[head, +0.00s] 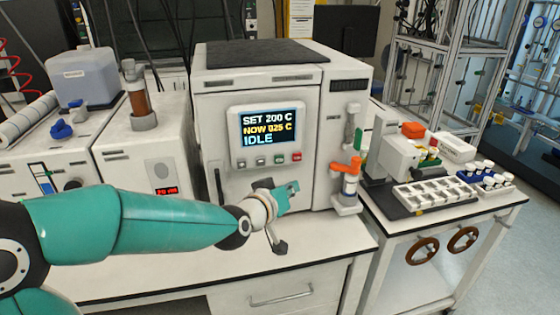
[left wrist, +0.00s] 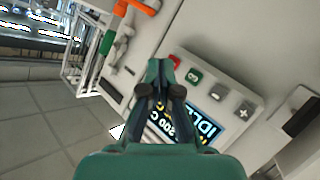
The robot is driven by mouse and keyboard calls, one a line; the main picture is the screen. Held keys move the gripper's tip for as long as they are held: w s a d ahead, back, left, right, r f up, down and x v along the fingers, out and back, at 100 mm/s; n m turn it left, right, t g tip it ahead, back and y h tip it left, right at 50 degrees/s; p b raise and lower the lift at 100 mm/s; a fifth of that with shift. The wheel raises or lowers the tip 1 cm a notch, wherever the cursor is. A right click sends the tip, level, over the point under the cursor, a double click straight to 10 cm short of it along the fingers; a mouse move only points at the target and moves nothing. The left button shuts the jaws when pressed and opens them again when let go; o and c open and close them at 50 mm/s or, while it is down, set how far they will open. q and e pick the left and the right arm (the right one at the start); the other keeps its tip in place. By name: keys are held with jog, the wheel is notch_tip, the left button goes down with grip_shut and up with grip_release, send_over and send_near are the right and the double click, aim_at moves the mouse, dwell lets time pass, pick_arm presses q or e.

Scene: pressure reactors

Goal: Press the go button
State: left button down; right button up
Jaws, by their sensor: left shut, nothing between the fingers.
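The white reactor (head: 225,130) has a panel whose screen (head: 268,128) reads "SET 200 C", "NOW 025 C", "IDLE". Below the screen is a row of buttons: two grey ones, a green button (head: 279,160) and a red button (head: 297,157). The green button carries a mark, too small to read. My left gripper (head: 292,187) is shut and empty, in front of the reactor and below the buttons in the head view. In the left wrist view, its fingertips (left wrist: 161,64) appear beside the red button (left wrist: 175,61) and green button (left wrist: 194,76). A gap to the panel cannot be judged.
An orange-handled valve (head: 347,166) sits at the reactor's right edge. A cart to the right holds a white sample tray (head: 445,193) and capped vials (head: 487,173). A machine with a red readout (head: 166,190) stands left. The counter front (head: 325,240) is clear.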

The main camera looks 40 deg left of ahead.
aim_at(279, 159)
pick_arm(q)
jog(key=shift+w+a, duration=0.1)
jog(key=w+a+b, duration=0.5)
jog(key=a+b, duration=0.1)
jog(key=b, duration=0.2)
jog(key=shift+w+a, duration=0.25)
dwell(0.4)
dwell(1.3)
